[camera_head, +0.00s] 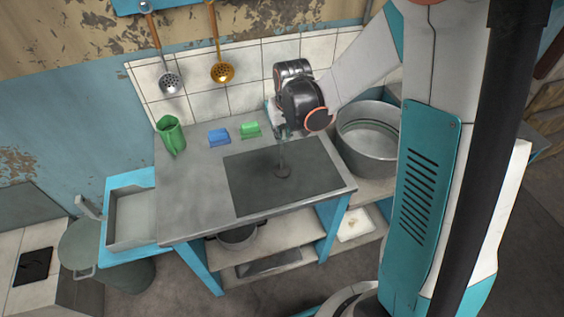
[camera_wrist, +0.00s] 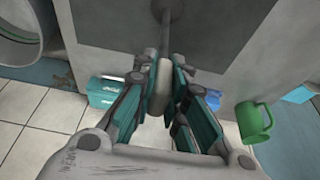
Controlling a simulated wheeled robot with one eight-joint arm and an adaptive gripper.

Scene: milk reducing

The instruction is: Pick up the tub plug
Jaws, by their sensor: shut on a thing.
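The tub plug (camera_head: 282,171) shows in the head view as a dark round foot on a thin upright stem, over the dark panel (camera_head: 255,195) of the counter. I cannot tell whether its foot touches the panel. My gripper (camera_head: 282,133) is above it, at the top of the stem. In the wrist view, my gripper (camera_wrist: 160,78) is shut on the plug's pale rounded handle (camera_wrist: 157,68), with a finger on each side. The stem runs away toward the top edge, where the foot is partly cut off.
A large metal pot (camera_head: 367,155) stands right of the counter. A green mug (camera_head: 171,136), a blue box (camera_head: 219,137) and a green box (camera_head: 250,130) stand along the back. A tiled wall (camera_head: 245,97) with hanging utensils rises behind. The counter's front left is clear.

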